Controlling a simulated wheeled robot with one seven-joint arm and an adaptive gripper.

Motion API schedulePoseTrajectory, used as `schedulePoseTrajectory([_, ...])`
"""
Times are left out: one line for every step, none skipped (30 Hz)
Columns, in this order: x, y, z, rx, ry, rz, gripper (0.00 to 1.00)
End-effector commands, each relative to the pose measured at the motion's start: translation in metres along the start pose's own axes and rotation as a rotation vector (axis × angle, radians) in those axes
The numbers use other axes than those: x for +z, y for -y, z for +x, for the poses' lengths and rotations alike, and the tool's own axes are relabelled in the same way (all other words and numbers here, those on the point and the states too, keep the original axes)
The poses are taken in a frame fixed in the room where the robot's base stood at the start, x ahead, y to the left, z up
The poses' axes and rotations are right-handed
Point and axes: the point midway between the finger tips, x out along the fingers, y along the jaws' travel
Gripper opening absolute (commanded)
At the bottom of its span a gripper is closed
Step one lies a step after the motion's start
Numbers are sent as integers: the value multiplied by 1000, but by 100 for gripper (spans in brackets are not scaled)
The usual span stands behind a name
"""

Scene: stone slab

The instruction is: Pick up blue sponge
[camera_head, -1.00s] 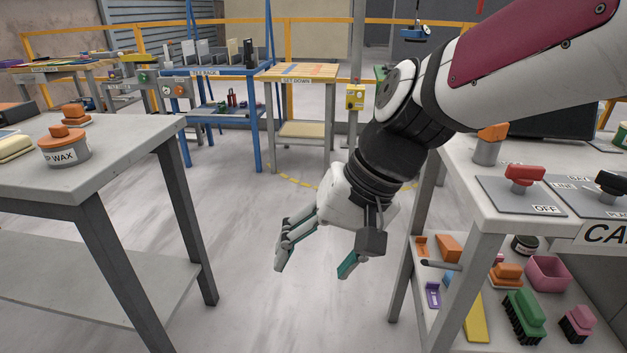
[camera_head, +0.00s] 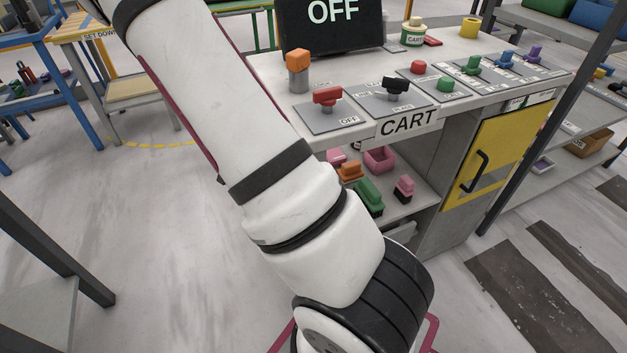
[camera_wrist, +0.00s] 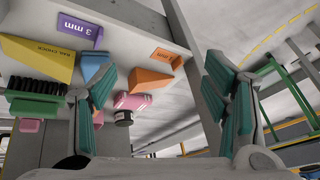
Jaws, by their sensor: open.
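A blue piece (camera_wrist: 92,66) lies on the shelf in the wrist view, between the yellow wedge and the orange wedge. My left finger partly covers it, and I cannot tell whether it is the sponge. My gripper (camera_wrist: 163,75) is open, with green-padded fingers apart and nothing held between them. The blue piece is by the left finger's tip, apparently beyond it. In the head view my arm covers much of the picture and the gripper is out of sight.
The cart (camera_head: 408,122) has knobs on top and a lower shelf with a pink bin (camera_head: 380,158) and a green brush (camera_head: 367,193). The wrist view shows the yellow wedge (camera_wrist: 38,57), purple block (camera_wrist: 80,31) and orange wedge (camera_wrist: 150,80). A table leg stands at left.

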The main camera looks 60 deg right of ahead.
Motion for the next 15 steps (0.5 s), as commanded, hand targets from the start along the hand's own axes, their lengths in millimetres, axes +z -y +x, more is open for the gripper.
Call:
schedulePoseTrajectory([-14,-18,13,61,-61,23,69])
schedulePoseTrajectory([-22,-28,20,93,-98,37,69])
schedulePoseTrajectory([-32,-41,27,133,-145,54,69])
schedulePoseTrajectory([-39,-50,32,161,-177,66,69])
schedulePoseTrajectory([-45,-58,36,187,-206,76,69])
schedulePoseTrajectory([-53,-69,40,218,-242,88,69])
schedulePoseTrajectory([-57,-75,42,237,-266,94,69])
schedulePoseTrajectory([-61,-81,43,254,-285,101,69])
schedulePoseTrajectory([-65,-87,45,272,-307,105,69])
schedulePoseTrajectory([-68,-91,46,283,-320,110,69])
schedulePoseTrajectory([-70,-94,47,292,-331,113,69])
schedulePoseTrajectory([-72,-97,48,300,-340,115,69])
schedulePoseTrajectory([-73,-98,50,304,-345,116,69])
schedulePoseTrajectory([-74,-100,52,306,-348,117,69])
schedulePoseTrajectory([-75,-102,57,307,-350,119,69])
